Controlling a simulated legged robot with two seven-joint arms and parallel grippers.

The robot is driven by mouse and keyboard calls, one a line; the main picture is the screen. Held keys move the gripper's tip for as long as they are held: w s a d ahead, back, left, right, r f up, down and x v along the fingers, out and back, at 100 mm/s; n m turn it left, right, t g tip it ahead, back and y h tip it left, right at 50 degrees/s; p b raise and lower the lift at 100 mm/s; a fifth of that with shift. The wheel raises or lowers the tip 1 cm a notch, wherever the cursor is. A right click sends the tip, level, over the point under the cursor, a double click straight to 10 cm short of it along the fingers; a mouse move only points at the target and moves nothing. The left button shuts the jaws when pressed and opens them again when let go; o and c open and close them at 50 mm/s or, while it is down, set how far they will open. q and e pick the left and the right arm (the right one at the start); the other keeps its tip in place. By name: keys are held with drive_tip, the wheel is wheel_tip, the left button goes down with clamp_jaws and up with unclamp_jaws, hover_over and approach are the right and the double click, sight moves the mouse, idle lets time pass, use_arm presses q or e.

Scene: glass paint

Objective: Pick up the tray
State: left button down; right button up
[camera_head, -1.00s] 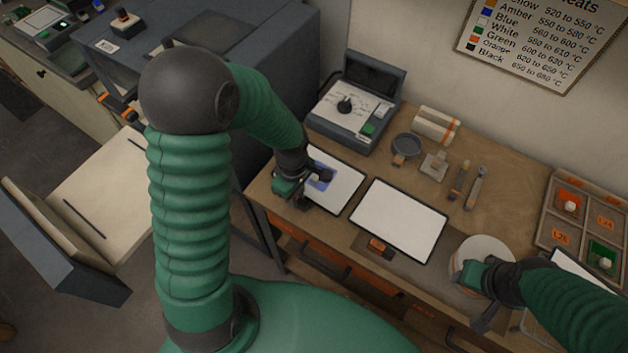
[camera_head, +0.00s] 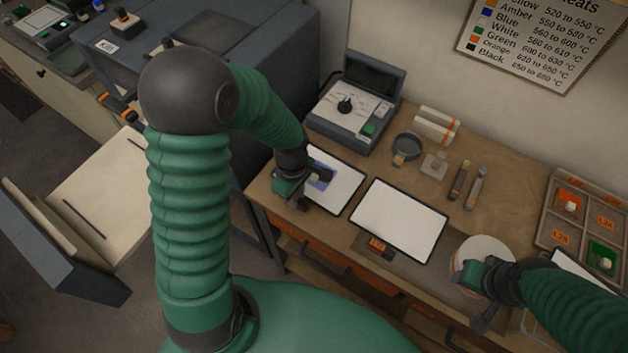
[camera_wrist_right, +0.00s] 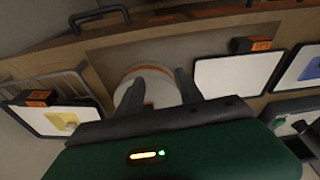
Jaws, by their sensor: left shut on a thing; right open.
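A white, dark-edged tray (camera_head: 345,193) with a blue patch (camera_head: 323,171) lies on the bench at the left. My left gripper (camera_head: 302,190) is at its near left edge, shut on the tray; the arm and gripper hide the grip itself. The tray also shows at the right edge of the right wrist view (camera_wrist_right: 308,76). My right gripper (camera_head: 470,292) is open at the near right of the bench, by a round white piece (camera_head: 488,248). In the right wrist view the round piece (camera_wrist_right: 148,86) shows between the open fingers (camera_wrist_right: 160,80), and I cannot tell if they touch it.
An empty white tray (camera_head: 400,222) with an orange-labelled block (camera_head: 379,246) lies in the middle. A tray with a yellow patch (camera_wrist_right: 62,122) is beyond the round piece. A control box (camera_head: 350,110), a compartment box (camera_head: 580,222) and tools (camera_head: 475,188) are at the back.

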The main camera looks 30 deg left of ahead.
idle(0.4)
use_arm(q)
wheel_tip(320, 180, up, 13)
drive_tip(key=p, duration=0.3)
idle(0.3)
